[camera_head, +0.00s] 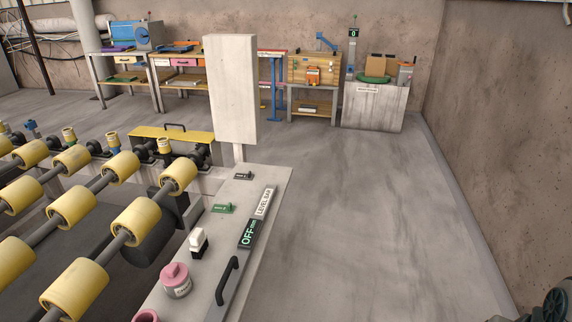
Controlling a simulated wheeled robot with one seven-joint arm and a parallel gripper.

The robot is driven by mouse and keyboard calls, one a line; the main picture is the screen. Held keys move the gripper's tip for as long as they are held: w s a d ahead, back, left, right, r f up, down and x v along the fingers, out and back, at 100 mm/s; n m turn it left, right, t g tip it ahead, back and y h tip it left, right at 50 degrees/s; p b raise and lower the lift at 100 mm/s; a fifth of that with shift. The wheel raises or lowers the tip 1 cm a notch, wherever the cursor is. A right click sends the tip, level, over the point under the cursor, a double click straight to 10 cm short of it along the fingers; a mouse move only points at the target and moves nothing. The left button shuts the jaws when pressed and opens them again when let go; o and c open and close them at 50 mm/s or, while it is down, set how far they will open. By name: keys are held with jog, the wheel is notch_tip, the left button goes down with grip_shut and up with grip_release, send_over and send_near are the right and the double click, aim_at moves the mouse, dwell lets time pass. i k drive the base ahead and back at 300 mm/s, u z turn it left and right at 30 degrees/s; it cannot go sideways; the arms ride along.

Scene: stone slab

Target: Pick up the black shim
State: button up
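A small flat dark piece with a pale label, which looks like the black shim (243,176), lies near the far end of the grey slab (270,180), close to the foot of an upright white panel. A similar green piece (223,209) lies nearer on the same slab. The shim's label is too small to read. My gripper is not clearly in view; only a dark mechanical part shows at the bottom right corner, far from the shim.
A white level bar (265,201), a dark OFF display (247,234), a white-and-black block (198,243), a pink-lidded jar (176,281) and a black handle (227,281) are on the slab. The white panel (231,90) rises behind. Yellow rollers (136,221) flank the left; floor at right is clear.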

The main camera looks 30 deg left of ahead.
aim_at(249, 176)
jog(key=u, duration=0.1)
jog(key=i, duration=1.45)
jog(key=u, duration=0.8)
jog(key=i, duration=1.2)
jog(key=u, duration=1.6)
jog(key=i, duration=0.6)
jog(key=u, duration=0.55)
